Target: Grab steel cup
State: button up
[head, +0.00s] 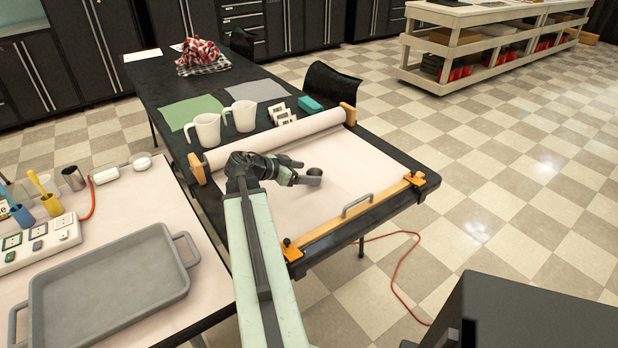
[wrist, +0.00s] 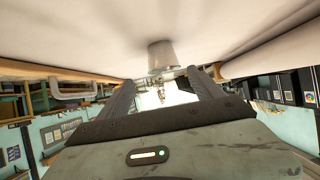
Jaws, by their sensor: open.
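A small grey steel cup (head: 314,172) stands on the pale paper sheet on the black table, just beyond my fingertips in the head view. In the wrist view, which looks upside down, the cup (wrist: 161,54) is centred ahead of the gap between my fingers. My gripper (head: 306,172) is open and low over the paper, with its fingers spread in the wrist view (wrist: 163,78). I see nothing held. Whether a finger touches the cup, I cannot tell.
A paper roll (head: 275,139) lies behind the cup. A wooden bar with a grey handle (head: 357,205) crosses the front. Two white pitchers (head: 207,130) (head: 243,115) stand behind the roll. A grey tray (head: 110,285) is on the left table. Paper right of the cup is clear.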

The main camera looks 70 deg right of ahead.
aim_at(315, 174)
jog(key=shift+s+d+f, duration=0.15)
jog(key=shift+d+f, duration=0.25)
jog(key=d+f+b, duration=0.1)
jog(key=s+d+f+b, duration=0.1)
jog(key=d+f+b, duration=0.1)
jog(key=shift+s+f, duration=0.1)
jog(key=shift+s, duration=0.2)
jog(key=shift+s+d, duration=0.1)
jog(key=shift+d, duration=0.15)
jog(key=shift+c, duration=0.4)
jog(key=c, duration=1.3)
jog(key=shift+c, duration=0.2)
jog(key=shift+r, duration=0.2)
notch_tip(315, 174, up, 10)
jog(key=p, duration=0.9)
jog(key=shift+p, duration=0.4)
